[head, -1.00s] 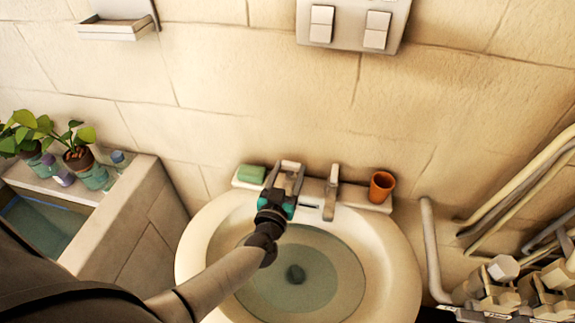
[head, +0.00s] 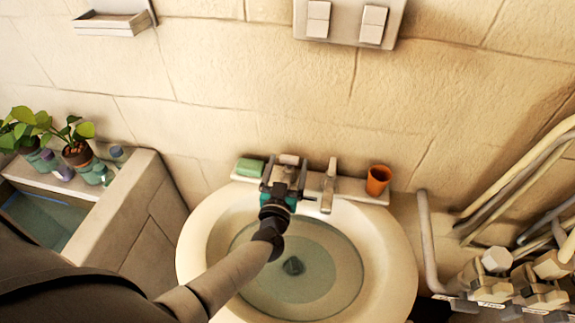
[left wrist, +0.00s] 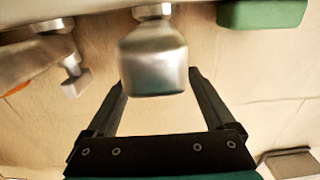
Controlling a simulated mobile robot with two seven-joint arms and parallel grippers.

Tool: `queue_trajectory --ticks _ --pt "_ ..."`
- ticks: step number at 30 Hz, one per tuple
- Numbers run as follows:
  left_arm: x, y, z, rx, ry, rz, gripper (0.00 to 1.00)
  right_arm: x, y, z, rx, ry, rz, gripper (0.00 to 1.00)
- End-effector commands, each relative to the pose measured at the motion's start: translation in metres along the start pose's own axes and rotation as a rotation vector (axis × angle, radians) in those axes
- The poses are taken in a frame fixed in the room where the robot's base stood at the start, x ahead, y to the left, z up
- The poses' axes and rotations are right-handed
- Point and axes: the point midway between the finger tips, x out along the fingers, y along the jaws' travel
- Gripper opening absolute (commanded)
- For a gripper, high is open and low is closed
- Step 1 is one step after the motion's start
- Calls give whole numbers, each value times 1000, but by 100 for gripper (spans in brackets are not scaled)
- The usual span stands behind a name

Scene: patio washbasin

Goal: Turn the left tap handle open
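The left tap handle (head: 289,159) is a small metal block on the back rim of the washbasin (head: 397,262), partly hidden by my left gripper (head: 286,173) in the head view. In the left wrist view the handle (left wrist: 153,60) is a blocky, shiny metal piece. My left gripper (left wrist: 157,78) is open there, one finger on each side of the handle, with visible gaps to both. The metal spout (head: 330,184) stands to the right of the gripper. My right gripper is not in view.
A green soap bar (head: 249,167) lies left of the handle, and an orange cup (head: 378,180) stands right of the spout. Pipes (head: 520,185) run at the right. Potted plants (head: 76,150) stand on a ledge at the left. A switch panel (head: 347,18) is on the wall.

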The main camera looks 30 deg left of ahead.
Motion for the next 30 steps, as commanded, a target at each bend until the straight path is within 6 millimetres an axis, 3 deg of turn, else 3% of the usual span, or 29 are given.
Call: queue_trajectory --ticks 9,14,30 --pt "-2 0 0 1 0 0 92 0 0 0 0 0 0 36" --pt "-16 0 0 0 -2 0 92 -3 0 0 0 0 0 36" --pt "-119 0 1 -1 -4 0 92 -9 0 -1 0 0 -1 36"
